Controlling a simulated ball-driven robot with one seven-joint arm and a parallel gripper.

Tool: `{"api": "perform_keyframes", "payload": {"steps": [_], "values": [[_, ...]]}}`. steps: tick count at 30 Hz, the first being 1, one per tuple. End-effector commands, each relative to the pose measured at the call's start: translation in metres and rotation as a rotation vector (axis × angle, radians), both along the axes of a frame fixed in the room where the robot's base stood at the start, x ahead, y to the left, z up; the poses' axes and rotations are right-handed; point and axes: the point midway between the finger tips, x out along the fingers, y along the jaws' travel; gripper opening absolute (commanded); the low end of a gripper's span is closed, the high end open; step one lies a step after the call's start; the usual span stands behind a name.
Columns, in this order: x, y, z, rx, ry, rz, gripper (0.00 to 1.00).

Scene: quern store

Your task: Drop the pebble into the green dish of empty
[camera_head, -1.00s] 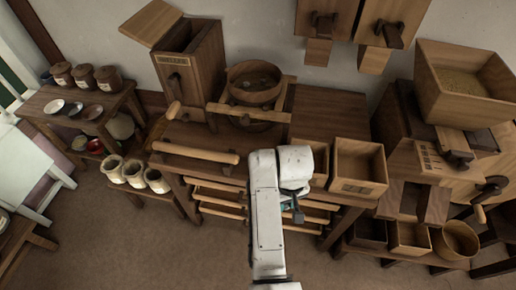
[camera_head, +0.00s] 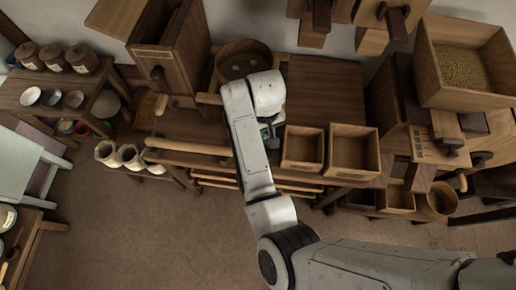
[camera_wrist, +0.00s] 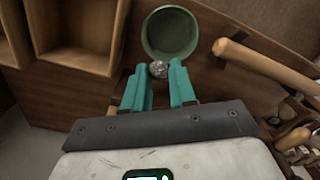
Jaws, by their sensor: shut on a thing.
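In the wrist view, a grey speckled pebble (camera_wrist: 158,69) sits between the teal fingertips of my gripper (camera_wrist: 159,76), which is shut on it. The round green dish (camera_wrist: 170,34) lies on the wooden bench top just beyond the fingertips. The pebble overlaps the dish's near rim in that view; I cannot tell its height above the dish. No other object shows in the dish. In the head view, my gripper (camera_head: 269,138) is partly hidden by my arm, over the bench beside the open wooden boxes. The pebble and dish cannot be made out there.
Two open wooden boxes (camera_head: 303,145) (camera_head: 354,150) stand right of my gripper. A round wooden tub (camera_head: 244,60) is behind my arm. A wooden roller-like handle (camera_wrist: 266,62) lies right of the dish. Small bowls (camera_head: 52,97) and lidded jars (camera_head: 54,56) stand on the left table.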

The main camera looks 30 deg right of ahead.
Motion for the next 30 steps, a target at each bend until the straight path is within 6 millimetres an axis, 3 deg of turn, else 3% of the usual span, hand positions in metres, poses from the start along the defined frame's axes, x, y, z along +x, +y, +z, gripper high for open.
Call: {"api": "perform_keyframes", "payload": {"steps": [9,22,23,30], "values": [[0.000,0.000,-0.040,0.001,0.000,-0.002,0.00],[0.000,0.000,-0.045,0.001,0.000,0.000,0.00],[0.000,0.000,-0.045,0.001,0.000,0.000,0.27],[0.000,0.000,-0.045,0.000,0.000,-0.001,0.50]]}}
